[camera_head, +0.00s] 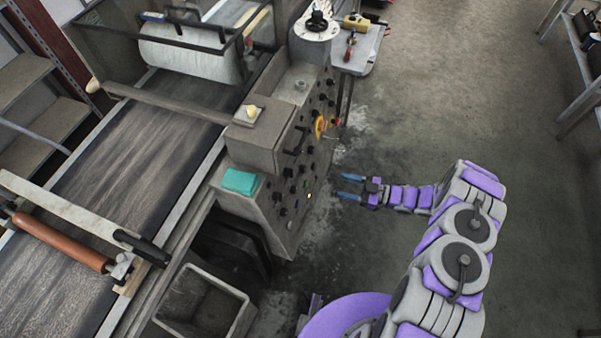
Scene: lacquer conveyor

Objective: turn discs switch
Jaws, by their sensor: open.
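The control panel (291,177) is the grey side face of the machine box and carries several dark knobs and switches. A yellow ring-shaped control (320,127) sits on its upper right part. Which of the small knobs is the discs switch I cannot tell at this size. My gripper (343,187) has blue fingers that are apart and empty. It points left at the panel's lower right part, and a gap shows between the fingertips and the panel.
The conveyor belt (135,150) runs along the left. A teal block (240,181) lies on the machine. An open grey bin (205,300) stands below. A small side table (362,50) with tools stands behind the panel.

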